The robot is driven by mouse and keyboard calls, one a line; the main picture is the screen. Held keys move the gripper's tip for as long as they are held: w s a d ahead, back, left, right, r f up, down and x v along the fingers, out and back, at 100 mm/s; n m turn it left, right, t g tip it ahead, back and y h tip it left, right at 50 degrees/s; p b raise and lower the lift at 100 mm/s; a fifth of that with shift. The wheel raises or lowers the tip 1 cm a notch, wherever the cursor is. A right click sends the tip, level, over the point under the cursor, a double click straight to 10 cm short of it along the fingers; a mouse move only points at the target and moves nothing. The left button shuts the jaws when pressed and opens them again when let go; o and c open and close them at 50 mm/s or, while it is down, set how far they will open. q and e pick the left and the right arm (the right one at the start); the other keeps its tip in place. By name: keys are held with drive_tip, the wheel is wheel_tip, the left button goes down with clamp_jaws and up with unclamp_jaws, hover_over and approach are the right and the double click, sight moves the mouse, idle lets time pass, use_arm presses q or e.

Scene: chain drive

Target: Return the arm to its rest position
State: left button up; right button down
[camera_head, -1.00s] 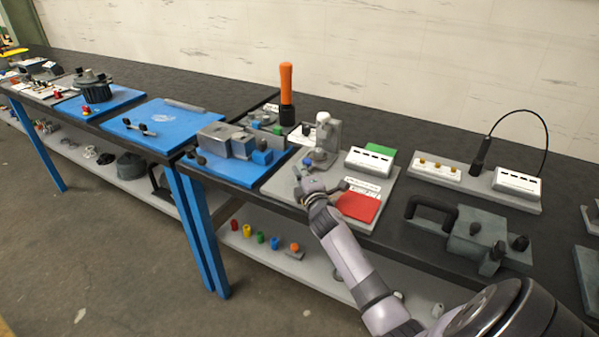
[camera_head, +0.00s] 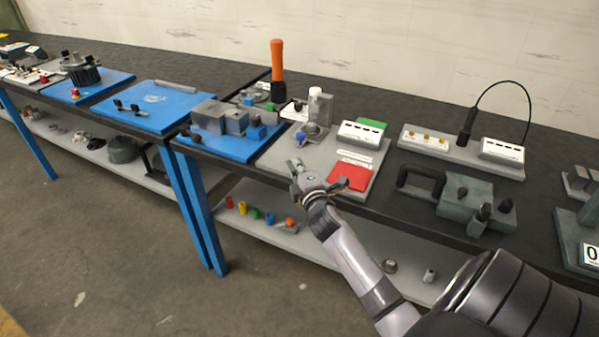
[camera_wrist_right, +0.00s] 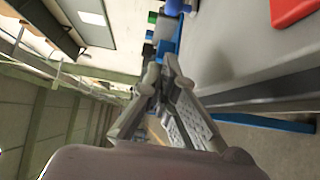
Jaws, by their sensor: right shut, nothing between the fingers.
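My right arm (camera_head: 362,268) reaches up from the lower right in the head view. My right gripper (camera_head: 296,166) is over the front part of a grey board with a red pad and a green pad. In the right wrist view my right gripper (camera_wrist_right: 160,75) has its fingertips together, with nothing seen between them. My left gripper is not in view.
The grey board (camera_head: 283,157) holds a red pad (camera_head: 351,176) and a white-topped fixture (camera_head: 319,105). A blue board (camera_head: 235,147) with grey blocks lies to its left. A dark grey device (camera_head: 462,200) stands to the right. Coloured pieces (camera_head: 255,213) stand on the lower shelf.

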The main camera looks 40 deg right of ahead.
drive_tip(key=shift+v, duration=1.5)
drive_tip(key=shift+a+f, duration=0.1)
